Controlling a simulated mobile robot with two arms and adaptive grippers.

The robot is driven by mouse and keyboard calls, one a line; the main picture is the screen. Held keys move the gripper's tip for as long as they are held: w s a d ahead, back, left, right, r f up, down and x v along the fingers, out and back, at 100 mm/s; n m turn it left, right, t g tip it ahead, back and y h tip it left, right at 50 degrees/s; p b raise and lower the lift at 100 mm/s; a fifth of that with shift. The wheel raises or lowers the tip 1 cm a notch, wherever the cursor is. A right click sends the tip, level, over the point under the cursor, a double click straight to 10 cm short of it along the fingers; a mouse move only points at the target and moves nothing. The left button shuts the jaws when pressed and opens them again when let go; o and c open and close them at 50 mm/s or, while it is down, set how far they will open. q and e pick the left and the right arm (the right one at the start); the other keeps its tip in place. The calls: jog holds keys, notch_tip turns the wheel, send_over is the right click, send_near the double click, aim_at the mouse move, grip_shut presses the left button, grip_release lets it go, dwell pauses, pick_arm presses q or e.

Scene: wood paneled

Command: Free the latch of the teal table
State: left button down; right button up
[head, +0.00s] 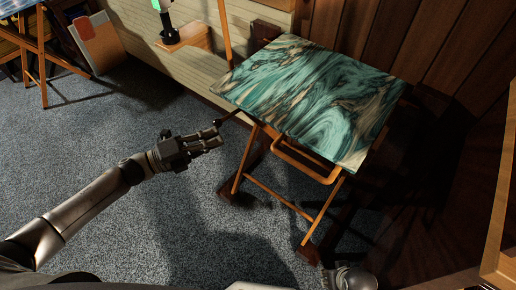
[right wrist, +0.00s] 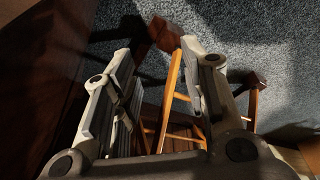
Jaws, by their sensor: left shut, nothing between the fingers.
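The teal table (head: 310,95) has a swirled teal, black and tan top on folding orange-brown wooden legs. It stands upright against the wall side, right of centre in the head view. My left gripper (head: 217,134) is shut and empty, just left of the table's front-left corner and below the top's edge. A thin dark piece (head: 231,118) shows between its fingertips and the table edge; I cannot tell whether it is the latch or whether they touch. My right gripper (right wrist: 163,82) is open and empty, with wooden legs (right wrist: 172,90) visible beyond and between its fingers.
Another folding wooden table (head: 40,55) stands at the far left. A wooden block with a dark and green item (head: 180,35) is by the pale wall. Dark wood panels close off the back right, and a wooden edge (head: 500,230) stands at far right. The blue-grey carpet is clear at left.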

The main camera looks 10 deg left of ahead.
pick_arm(q)
jog(key=shift+m+g+h, duration=0.3)
jog(key=shift+g, duration=0.1)
jog(key=shift+w+a+b, duration=0.7)
jog(key=shift+a+b, duration=0.05)
jog(key=shift+a, duration=0.15)
jog(key=shift+w+a+b, duration=0.7)
jog(key=shift+a+b, duration=0.05)
jog(key=shift+a, duration=0.1)
pick_arm(e)
jog(key=w+v, duration=0.2)
jog(key=v, duration=0.9)
jog(key=shift+w+r+t, duration=0.4)
jog(key=shift+w+r, duration=0.2)
jog(key=shift+r, duration=0.1)
